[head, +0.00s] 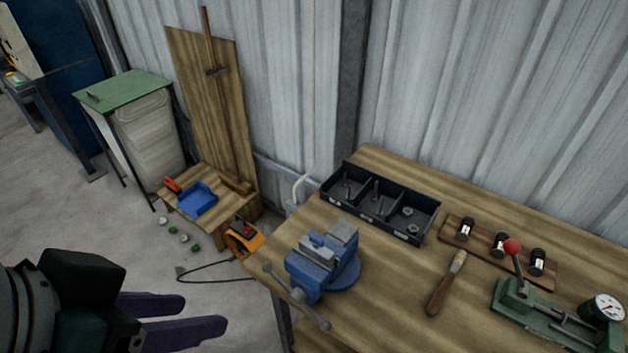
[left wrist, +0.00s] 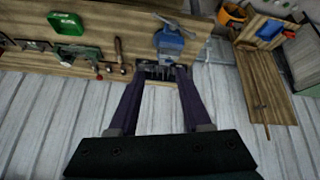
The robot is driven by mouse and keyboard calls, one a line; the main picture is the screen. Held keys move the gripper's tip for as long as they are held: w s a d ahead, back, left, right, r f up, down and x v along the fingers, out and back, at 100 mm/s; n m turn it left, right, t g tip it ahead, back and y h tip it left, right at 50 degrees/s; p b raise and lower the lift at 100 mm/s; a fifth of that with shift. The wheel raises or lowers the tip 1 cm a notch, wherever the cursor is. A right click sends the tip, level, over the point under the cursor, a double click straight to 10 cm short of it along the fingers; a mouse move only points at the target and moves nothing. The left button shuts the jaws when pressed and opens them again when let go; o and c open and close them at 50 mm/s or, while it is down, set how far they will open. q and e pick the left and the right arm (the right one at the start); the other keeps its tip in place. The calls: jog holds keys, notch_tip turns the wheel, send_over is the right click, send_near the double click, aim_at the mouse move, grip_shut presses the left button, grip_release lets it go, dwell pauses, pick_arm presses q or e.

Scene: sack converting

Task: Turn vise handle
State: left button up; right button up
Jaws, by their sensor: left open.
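A blue vise (head: 322,262) with grey jaws is mounted at the near left corner of the wooden workbench (head: 400,282). Its grey handle bar (head: 296,295) slants across the vise's front, past the bench edge, with a knob at each end. The vise also shows in the left wrist view (left wrist: 170,42), with the handle beyond it. My left gripper (head: 200,318) is open and empty, left of the vise and apart from it. Its two purple fingers also show in the left wrist view (left wrist: 158,85). My right gripper is not in view.
A black divided tray (head: 380,203) stands behind the vise. A wooden-handled tool (head: 446,283), a green press with a red knob (head: 550,315) and a rack of black cylinders (head: 498,250) lie to the right. An orange device (head: 243,239) with a cable is on the floor side, left.

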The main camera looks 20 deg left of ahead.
pick_arm(q)
jog(key=w+d+f+n+t+h+b, duration=0.1)
jog(key=w+f+b, duration=0.1)
jog(key=f+b, duration=0.4)
jog(key=w+d+f+t+h+b, duration=0.1)
jog(key=w+f+t+b, duration=0.1)
jog(key=f+b, duration=0.45)
jog(key=n+t+h+b, duration=0.2)
jog(key=n+t+b, duration=0.6)
jog(key=b, duration=2.1)
send_near(277, 282)
jog(key=b+x, duration=0.1)
jog(key=x, duration=0.7)
jog(key=shift+w, duration=0.1)
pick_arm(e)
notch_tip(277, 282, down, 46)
pick_arm(q)
grip_shut()
